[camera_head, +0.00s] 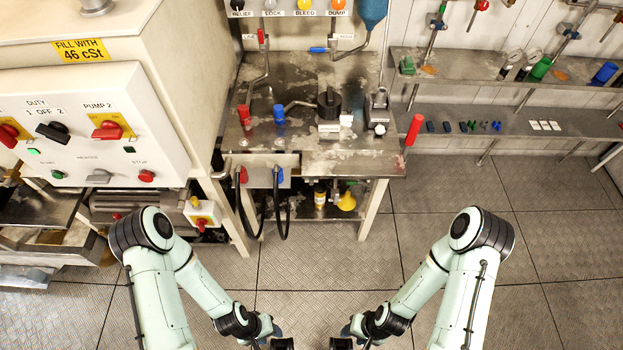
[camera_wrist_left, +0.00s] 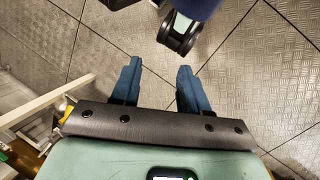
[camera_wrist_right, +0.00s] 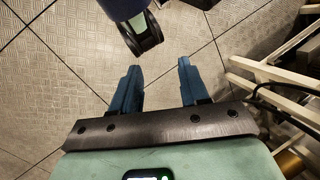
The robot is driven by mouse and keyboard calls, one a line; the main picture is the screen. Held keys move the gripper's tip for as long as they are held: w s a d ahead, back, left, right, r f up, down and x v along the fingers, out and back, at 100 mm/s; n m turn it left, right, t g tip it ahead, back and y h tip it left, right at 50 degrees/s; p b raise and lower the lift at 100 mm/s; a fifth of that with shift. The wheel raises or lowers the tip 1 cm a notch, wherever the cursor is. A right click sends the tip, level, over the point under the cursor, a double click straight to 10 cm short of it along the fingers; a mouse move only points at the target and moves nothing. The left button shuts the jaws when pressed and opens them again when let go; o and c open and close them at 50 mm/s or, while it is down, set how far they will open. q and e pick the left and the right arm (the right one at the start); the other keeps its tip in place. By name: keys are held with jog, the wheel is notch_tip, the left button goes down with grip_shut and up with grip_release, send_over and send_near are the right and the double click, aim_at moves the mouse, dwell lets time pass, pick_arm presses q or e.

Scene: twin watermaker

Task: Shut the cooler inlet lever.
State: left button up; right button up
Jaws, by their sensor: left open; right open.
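No label reading cooler inlet is legible, so I cannot tell which lever it is. On the wall behind the bench, a red-handled lever (camera_head: 261,37) stands upright and a blue-handled lever (camera_head: 318,50) lies level, each beside a small unreadable tag. A longer red handle (camera_head: 414,130) tilts up at the bench's right edge. My left gripper (camera_wrist_left: 155,70) is open and empty above the floor. My right gripper (camera_wrist_right: 160,68) is open and empty too. Both are low in front of the bench, apart from every lever, and partly cut off in the head view.
The metal bench (camera_head: 350,163) carries red and blue fittings and a black cylinder. Black hoses (camera_head: 279,205) hang at its front. A switch cabinet (camera_head: 85,130) stands left. Shelves (camera_head: 460,122) with small parts run along the right wall. The tiled floor (camera_head: 330,255) before the bench is clear.

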dwell(0.5)
